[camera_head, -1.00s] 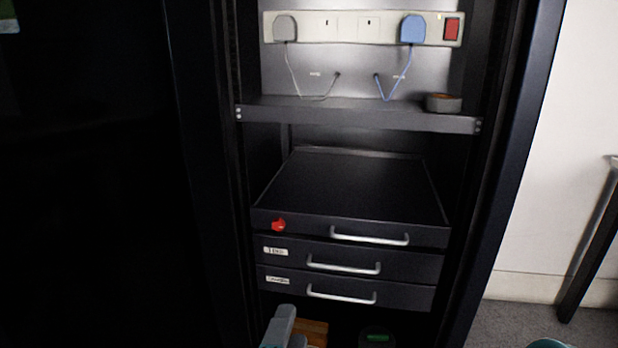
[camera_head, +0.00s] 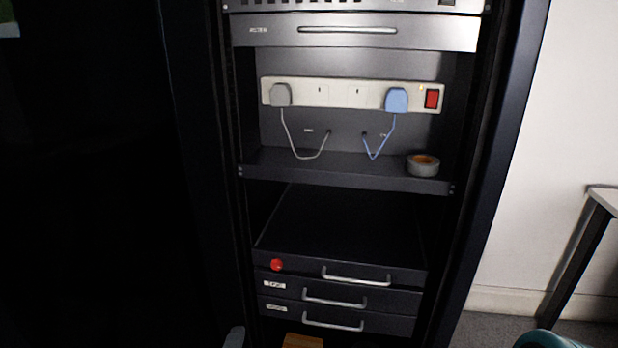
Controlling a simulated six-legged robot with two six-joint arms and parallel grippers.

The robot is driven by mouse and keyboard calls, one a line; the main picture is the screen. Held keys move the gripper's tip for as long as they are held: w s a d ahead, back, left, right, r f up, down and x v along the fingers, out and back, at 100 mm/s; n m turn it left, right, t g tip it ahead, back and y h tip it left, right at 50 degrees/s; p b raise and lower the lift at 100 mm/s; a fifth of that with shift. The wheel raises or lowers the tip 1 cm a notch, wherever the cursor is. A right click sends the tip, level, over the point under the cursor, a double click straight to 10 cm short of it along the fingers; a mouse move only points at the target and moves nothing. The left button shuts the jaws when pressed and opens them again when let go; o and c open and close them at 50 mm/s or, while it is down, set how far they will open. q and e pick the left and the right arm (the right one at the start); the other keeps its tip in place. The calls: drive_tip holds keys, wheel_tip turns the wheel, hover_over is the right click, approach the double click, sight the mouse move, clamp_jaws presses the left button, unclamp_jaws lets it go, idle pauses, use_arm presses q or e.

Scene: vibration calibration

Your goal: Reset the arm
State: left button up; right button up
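A grey piece (camera_head: 235,338), apparently part of my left arm or gripper, just shows at the bottom edge, below and left of the drawers. Its fingers cannot be made out, so I cannot tell if it is open or shut. A teal rounded part (camera_head: 552,340), likely mine, shows at the bottom right edge. No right gripper can be made out. The dark rack (camera_head: 440,130) stands ahead, with a white power strip (camera_head: 340,94) holding a grey plug (camera_head: 280,95) and a blue plug (camera_head: 396,100). A red knob (camera_head: 276,265) is on the top drawer front (camera_head: 305,271).
A tape roll (camera_head: 423,165) lies on the shelf (camera_head: 330,180). Two lower drawers (camera_head: 282,287) (camera_head: 285,310) have silver handles. An orange-brown block (camera_head: 302,341) is at the bottom. A table (camera_head: 603,200) stands at the right by the white wall.

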use_arm(q)
drive_tip(key=s+a+f+n+g+p, duration=0.1)
drive_tip(key=s+a+n+g+p, duration=0.5)
drive_tip(key=p, duration=1)
drive_tip(key=s+d+f+n+g+h+p, duration=0.2)
drive_tip(key=s+d+n+g, duration=0.1)
drive_tip(key=s+n, duration=0.3)
drive_tip(key=s+d+f+n+g+h+p, duration=0.2)
drive_tip(key=s+d+n+g+p, duration=0.1)
drive_tip(key=s+n+g, duration=0.2)
drive_tip(key=shift+s+d+n+h, duration=0.2)
drive_tip(key=shift+s+n+h, duration=0.15)
drive_tip(key=shift+s, duration=0.9)
use_arm(e)
drive_tip(key=s+r+g, duration=0.1)
drive_tip(key=s+r, duration=0.1)
drive_tip(key=r, duration=1)
drive_tip(key=s+a+r+g, duration=0.1)
drive_tip(key=s+r, duration=0.2)
drive_tip(key=r, duration=0.9)
drive_tip(key=shift+s+a, duration=0.2)
drive_tip(key=shift+a, duration=0.05)
